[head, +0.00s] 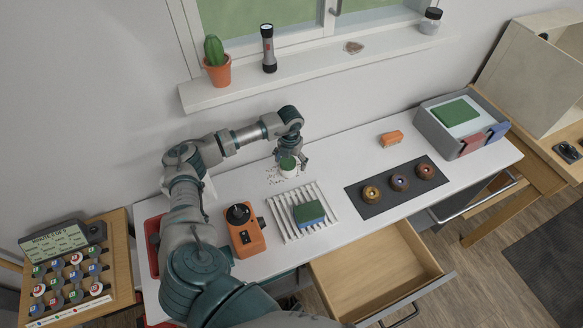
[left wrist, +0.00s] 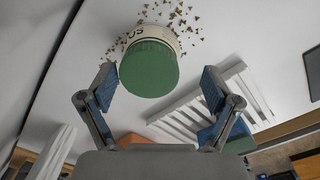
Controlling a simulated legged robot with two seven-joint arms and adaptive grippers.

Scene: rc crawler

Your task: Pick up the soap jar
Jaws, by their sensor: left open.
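The soap jar (head: 288,167) is white with a green lid and stands on the white counter near the wall. In the left wrist view the soap jar (left wrist: 149,66) shows its green lid and some dark lettering on its white side. My left gripper (head: 291,159) is open at the jar. In the left wrist view the blue-padded fingers of my left gripper (left wrist: 158,88) are spread on either side of the jar, with a gap visible on both sides. My right gripper is not in view.
Brown flecks (head: 273,176) lie around the jar. A white slatted rack (head: 285,224) holds a green and blue sponge (head: 309,212). An orange device (head: 246,237) stands left of the rack. An open drawer (head: 375,268) juts out below. The windowsill (head: 330,65) overhangs behind.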

